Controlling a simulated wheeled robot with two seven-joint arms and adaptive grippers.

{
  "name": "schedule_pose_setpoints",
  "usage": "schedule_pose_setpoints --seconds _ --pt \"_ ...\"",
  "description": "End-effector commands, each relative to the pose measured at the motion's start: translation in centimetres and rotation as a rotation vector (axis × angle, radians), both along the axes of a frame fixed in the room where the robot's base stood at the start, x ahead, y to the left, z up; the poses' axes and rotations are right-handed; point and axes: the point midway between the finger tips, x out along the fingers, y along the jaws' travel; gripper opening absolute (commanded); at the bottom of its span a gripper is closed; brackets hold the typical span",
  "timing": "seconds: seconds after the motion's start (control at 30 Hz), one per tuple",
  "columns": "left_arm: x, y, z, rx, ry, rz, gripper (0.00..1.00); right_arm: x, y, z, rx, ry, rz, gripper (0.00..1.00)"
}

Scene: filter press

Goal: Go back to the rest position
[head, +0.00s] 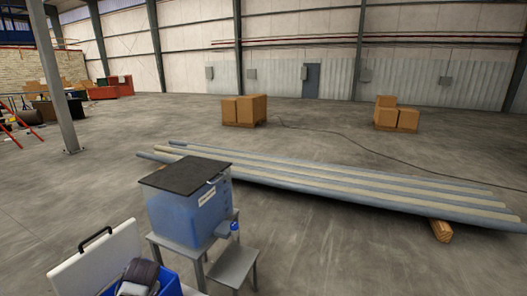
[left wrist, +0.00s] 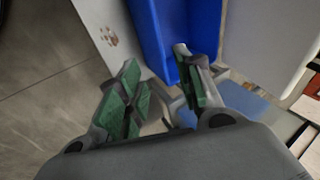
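My left gripper (left wrist: 157,57) shows in the left wrist view with its two green-padded fingers spread apart and nothing between them. A blue bin (left wrist: 155,28) is just beyond the fingertips; I cannot tell whether they touch it. In the head view a dark grey rounded part, which seems to be my left gripper, is at the bottom left over the blue bin (head: 168,279). Its fingers are not clear there. My right gripper is in neither view.
A white panel with a black handle (head: 97,240) stands beside the bin. A blue tank (head: 180,211) with a dark lid sits on a grey stand, beside a small stool (head: 233,265). Long pipes (head: 330,183) lie behind. Open floor lies to the right.

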Motion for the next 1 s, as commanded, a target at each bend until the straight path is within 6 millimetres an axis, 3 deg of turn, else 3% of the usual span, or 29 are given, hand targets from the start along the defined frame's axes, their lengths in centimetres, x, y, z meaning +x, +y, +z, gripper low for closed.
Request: schedule_pose_setpoints --seconds 0.47,1.0 --pt "-9.0 -7.7 -2.3 -0.153 -0.009 0.011 0.35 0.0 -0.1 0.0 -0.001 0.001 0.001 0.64" --pt "-18.8 -14.7 -1.2 -0.345 -0.005 0.064 0.35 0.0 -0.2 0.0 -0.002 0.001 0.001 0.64"
